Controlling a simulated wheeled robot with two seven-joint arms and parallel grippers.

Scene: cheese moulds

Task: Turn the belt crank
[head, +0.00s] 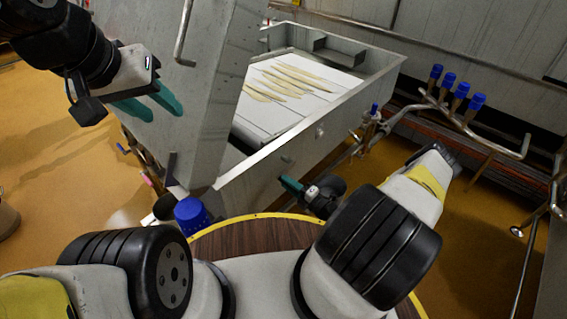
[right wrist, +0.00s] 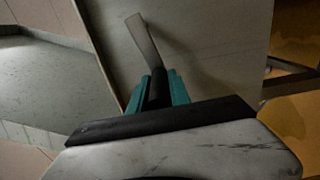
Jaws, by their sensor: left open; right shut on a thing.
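In the right wrist view, the crank shows as a flat grey metal arm (right wrist: 146,42) with a dark round handle (right wrist: 158,88) at its near end. My right gripper (right wrist: 160,88) is shut on this handle, one teal finger on each side. In the head view, my right gripper (head: 291,186) is low beside the outer wall of the metal trough; I cannot clearly make out the crank there. My left gripper (head: 150,105) is open and empty at the upper left, in front of a tall grey metal panel, away from the crank.
The metal trough (head: 345,103) holds a pale belt (head: 290,118) with several long yellowish strips (head: 284,79) on it. The tall grey panel (head: 205,100) stands at its left. Pipes with several blue caps (head: 448,80) are at the right. Ochre floor (head: 50,150) is open at left.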

